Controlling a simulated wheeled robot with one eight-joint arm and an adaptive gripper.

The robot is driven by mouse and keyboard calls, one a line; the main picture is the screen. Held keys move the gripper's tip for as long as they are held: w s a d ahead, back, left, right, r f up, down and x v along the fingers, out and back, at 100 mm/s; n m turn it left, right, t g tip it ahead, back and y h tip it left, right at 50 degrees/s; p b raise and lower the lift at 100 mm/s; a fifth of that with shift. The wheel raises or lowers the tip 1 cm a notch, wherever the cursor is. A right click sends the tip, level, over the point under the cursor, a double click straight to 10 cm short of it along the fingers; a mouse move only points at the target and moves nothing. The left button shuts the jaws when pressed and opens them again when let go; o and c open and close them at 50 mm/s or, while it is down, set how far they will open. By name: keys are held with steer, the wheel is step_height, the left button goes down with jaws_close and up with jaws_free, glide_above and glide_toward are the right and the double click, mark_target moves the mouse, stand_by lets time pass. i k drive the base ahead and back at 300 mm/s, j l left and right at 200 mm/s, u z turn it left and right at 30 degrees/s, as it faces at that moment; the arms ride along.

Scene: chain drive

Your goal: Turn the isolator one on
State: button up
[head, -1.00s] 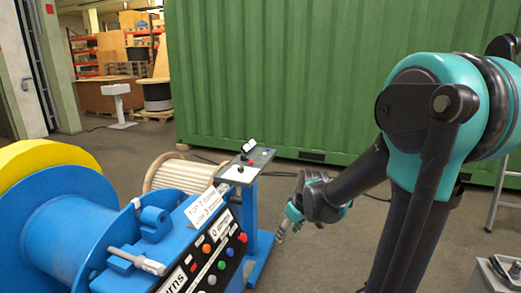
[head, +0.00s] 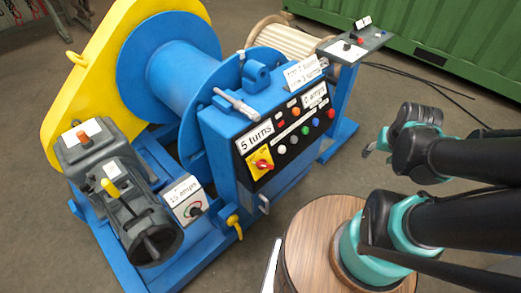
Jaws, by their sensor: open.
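A red rotary switch (head: 262,165) on a yellow square plate sits at the lower left of the black control panel (head: 290,128), on the blue machine's front. It looks like an isolator; the print by it is too small to read fully. My gripper (head: 373,150) is right of the panel, apart from it, with its fingers pointing left. It is open and holds nothing I can see. No label reading "isolator one" is legible.
The blue winch drum (head: 165,60) has a yellow guard (head: 80,90). A grey motor (head: 140,225) and a "15 amps" box (head: 188,203) stand at left. A small grey stand (head: 375,40) is behind. A round wooden top (head: 310,235) is below my arm.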

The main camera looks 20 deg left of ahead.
mark_target(262, 164)
steer(key=j+u, duration=0.1)
steer(key=u, duration=1)
steer(key=k+j, duration=0.35)
steer(key=j, duration=0.2)
steer(key=k+j+z, duration=0.15)
steer(key=k+j, duration=0.15)
steer(key=j, duration=0.3)
steer(key=k+j, duration=0.4)
steer(key=j, duration=0.15)
steer(key=k+j+z, duration=0.15)
steer(key=k+j, duration=0.15)
steer(key=k, duration=0.2)
